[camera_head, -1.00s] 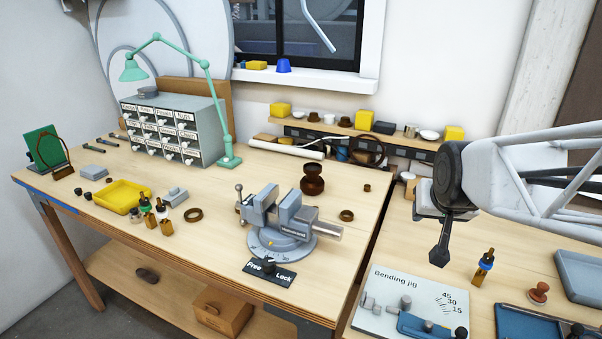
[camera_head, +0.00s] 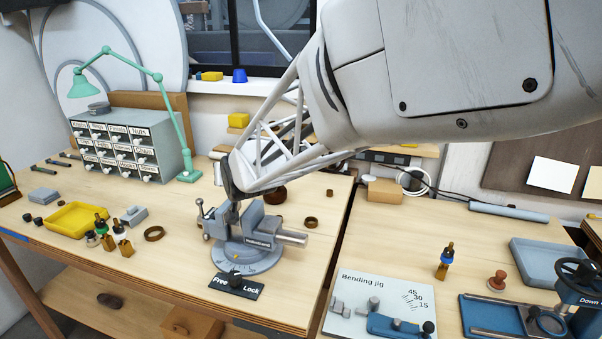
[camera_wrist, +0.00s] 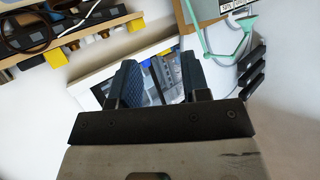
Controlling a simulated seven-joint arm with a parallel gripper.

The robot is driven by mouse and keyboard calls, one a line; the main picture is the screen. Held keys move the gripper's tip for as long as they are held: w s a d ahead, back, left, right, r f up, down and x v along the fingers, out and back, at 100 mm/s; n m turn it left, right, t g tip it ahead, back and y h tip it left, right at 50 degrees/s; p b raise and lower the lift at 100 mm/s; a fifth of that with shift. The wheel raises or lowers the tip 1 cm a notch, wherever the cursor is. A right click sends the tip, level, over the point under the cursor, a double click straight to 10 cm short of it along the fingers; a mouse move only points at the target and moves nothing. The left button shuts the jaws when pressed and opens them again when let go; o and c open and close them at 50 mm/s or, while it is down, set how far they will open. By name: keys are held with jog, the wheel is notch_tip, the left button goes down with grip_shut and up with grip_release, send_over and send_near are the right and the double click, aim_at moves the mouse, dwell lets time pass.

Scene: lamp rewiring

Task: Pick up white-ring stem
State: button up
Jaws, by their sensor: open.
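Two brass stems with dark tops stand close together on the left bench, right of the yellow tray in the head view. The nearer one (camera_head: 125,247) appears to have a pale ring and looks like the white-ring stem, though the ring is small. The other (camera_head: 107,241) has a green ring. A blue-ring stem (camera_head: 443,262) stands apart on the right bench. My gripper (camera_wrist: 160,82) is open and empty in the wrist view, facing the window and wall. In the head view my arm's end is near the vise, right of the stems; its fingers are hard to make out.
The grey vise (camera_head: 247,240) stands between my arm's end and the bench front. A yellow tray (camera_head: 76,218), a brown ring (camera_head: 154,233) and a grey block (camera_head: 134,215) lie around the stems. The drawer cabinet (camera_head: 130,150) and green lamp (camera_head: 187,176) stand behind.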

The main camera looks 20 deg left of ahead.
jog(key=s+a+f+n+y, duration=0.1)
jog(key=s+a+f+y, duration=0.15)
jog(key=a, duration=0.85)
jog(key=n+g+y, duration=0.2)
jog(key=n+g, duration=0.2)
jog(key=n, duration=0.2)
send_near(116, 220)
jog(key=w+a, duration=0.1)
jog(key=a, duration=0.2)
jog(key=shift+d+f, duration=0.25)
jog(key=shift+f, duration=0.2)
jog(key=shift+w+a+f+m, duration=0.15)
jog(key=shift+w+a+f, duration=0.1)
jog(key=shift+a, duration=0.3)
jog(key=shift+w+a+f+m, duration=0.15)
jog(key=shift+w+a, duration=0.1)
jog(key=shift+a, duration=0.3)
jog(key=shift+x, duration=2.6)
